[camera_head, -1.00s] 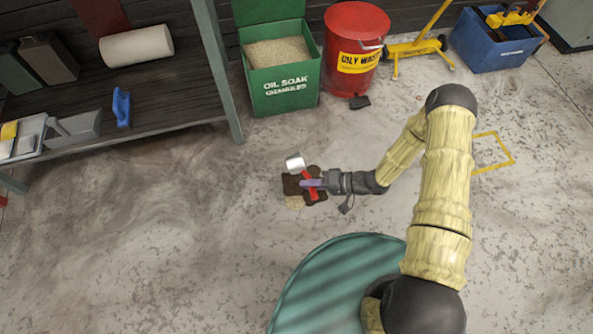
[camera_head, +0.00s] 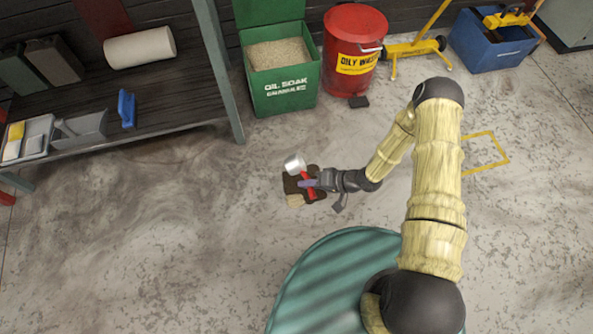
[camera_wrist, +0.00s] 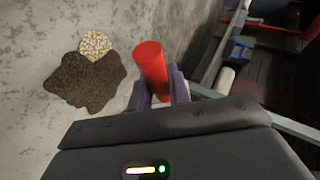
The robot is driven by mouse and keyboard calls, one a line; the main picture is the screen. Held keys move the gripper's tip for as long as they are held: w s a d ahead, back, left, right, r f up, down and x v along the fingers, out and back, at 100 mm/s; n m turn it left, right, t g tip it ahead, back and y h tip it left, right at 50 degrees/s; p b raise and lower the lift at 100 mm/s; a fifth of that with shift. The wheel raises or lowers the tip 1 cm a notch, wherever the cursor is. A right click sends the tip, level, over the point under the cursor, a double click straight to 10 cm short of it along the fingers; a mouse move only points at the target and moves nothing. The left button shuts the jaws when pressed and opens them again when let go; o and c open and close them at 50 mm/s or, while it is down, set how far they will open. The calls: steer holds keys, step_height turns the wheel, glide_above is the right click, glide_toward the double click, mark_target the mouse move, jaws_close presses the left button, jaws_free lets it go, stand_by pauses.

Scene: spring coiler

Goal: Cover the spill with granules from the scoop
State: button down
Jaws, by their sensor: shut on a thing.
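The spill is a dark brown patch (camera_head: 292,186) on the concrete floor, partly hidden by my gripper and the scoop in the head view. The whole patch shows in the wrist view (camera_wrist: 84,82). A round pale heap of granules (camera_wrist: 95,46) lies at one edge of it; it also shows in the head view (camera_head: 294,201). My gripper (camera_head: 312,184) is shut on the red handle of the scoop (camera_head: 294,164). The scoop's metal cup is over the spill's far edge. In the wrist view the red handle (camera_wrist: 151,68) stands between the fingers; the cup is hidden.
A green granule bin (camera_head: 283,85), open and filled, stands behind, beside a red oily waste can (camera_head: 355,62). A shelf unit (camera_head: 180,105) with trays and a blue brush (camera_head: 126,108) is at left. A blue crate (camera_head: 497,45) is at back right.

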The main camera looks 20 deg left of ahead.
steer(key=shift+s+a+f+n+t+h+p, duration=0.15)
steer(key=shift+t+h+p, duration=0.25)
steer(key=shift+h+p, duration=0.7)
steer(key=shift+s+a+f+n+t+h+p, duration=0.1)
steer(key=shift+a+n+t+h+p, duration=0.25)
steer(key=shift+p, duration=1.2)
steer(key=t+h+p, duration=0.1)
steer(key=h, duration=0.1)
steer(key=f+n+t+h+p, duration=0.1)
steer(key=t+h, duration=0.1)
steer(key=h, duration=0.1)
steer(key=a+f+t+h+p, duration=0.1)
steer(key=h, duration=0.2)
steer(key=shift+s+f+n+t, duration=0.2)
steer(key=shift+s+n+t, duration=0.05)
steer(key=shift+s+n, duration=0.1)
steer(key=w+d+r+m+p, duration=0.15)
steer(key=w+d+r, duration=0.25)
steer(key=w+r, duration=0.6)
steer(key=w+d+r+m+h+p, duration=0.1)
steer(key=w+d+r+m+p, duration=0.15)
steer(key=d+r, duration=0.95)
steer(key=w+d+r+m+h+p, duration=0.1)
steer(key=w+d+r+m+h, duration=0.15)
steer(key=d+r, duration=1)
step_height(320, 180, up, 29)
steer(key=s+a+p, duration=0.2)
steer(key=p, duration=3.4)
steer(key=shift+s+f+m+y, duration=0.2)
steer(key=shift+m+y, duration=0.2)
